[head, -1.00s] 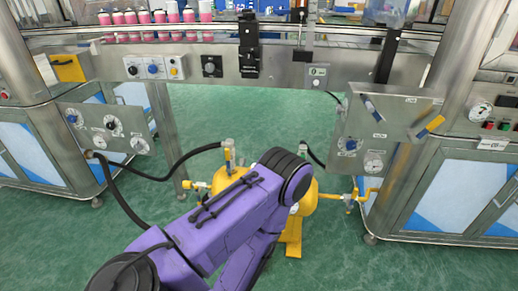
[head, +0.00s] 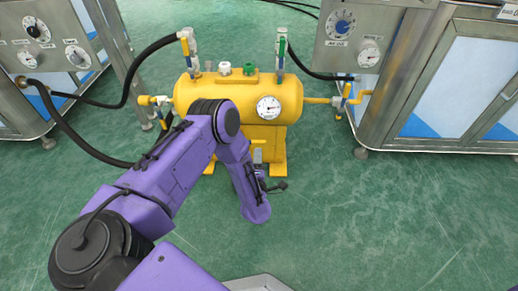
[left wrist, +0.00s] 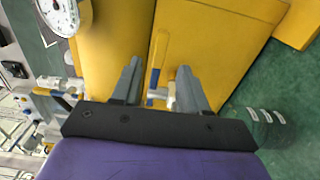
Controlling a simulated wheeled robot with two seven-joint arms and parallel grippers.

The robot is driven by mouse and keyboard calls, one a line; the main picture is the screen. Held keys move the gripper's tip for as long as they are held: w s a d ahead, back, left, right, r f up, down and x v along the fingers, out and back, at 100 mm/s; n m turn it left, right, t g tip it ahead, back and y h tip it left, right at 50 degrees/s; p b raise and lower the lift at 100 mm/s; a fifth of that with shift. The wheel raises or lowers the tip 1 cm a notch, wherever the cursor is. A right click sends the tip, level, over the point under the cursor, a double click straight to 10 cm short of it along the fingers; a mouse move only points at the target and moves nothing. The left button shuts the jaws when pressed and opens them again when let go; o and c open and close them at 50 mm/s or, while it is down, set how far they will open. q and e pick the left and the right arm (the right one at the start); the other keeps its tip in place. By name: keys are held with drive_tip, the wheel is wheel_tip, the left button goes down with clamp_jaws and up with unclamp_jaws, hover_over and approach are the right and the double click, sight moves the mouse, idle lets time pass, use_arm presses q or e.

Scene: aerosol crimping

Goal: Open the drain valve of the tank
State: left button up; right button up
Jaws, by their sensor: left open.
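The yellow tank (head: 240,92) stands on the floor in the middle of the head view, with a round gauge on its front. In the left wrist view, the drain valve (left wrist: 160,97) shows low against the yellow tank body, with a metal body and a yellow and blue lever (left wrist: 156,62). My left gripper (left wrist: 160,68) is open and points at the tank. Its two grey fingers stand on either side of the valve lever in the picture; I cannot tell whether they touch it. In the head view my purple arm hides part of the tank's left front. My right gripper is not in view.
Upright valves with yellow (head: 185,48) and green (head: 281,50) handles stand on top of the tank, with black hoses. Side valves stand at left (head: 160,105) and right (head: 345,97). Steel machine cabinets (head: 445,85) flank it. The green floor in front is clear.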

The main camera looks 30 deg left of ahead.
sight(259, 144)
use_arm(q)
drive_tip(key=b+x, duration=0.2)
drive_tip(key=x, duration=0.4)
drive_tip(key=shift+a+f, duration=0.1)
drive_tip(key=shift+f, duration=0.05)
drive_tip(key=shift+w+a+b, duration=0.2)
drive_tip(key=shift+w+b, duration=0.25)
drive_tip(key=shift+w+a, duration=0.3)
drive_tip(key=shift+w, duration=0.2)
drive_tip(key=shift+r, duration=0.2)
clamp_jaws()
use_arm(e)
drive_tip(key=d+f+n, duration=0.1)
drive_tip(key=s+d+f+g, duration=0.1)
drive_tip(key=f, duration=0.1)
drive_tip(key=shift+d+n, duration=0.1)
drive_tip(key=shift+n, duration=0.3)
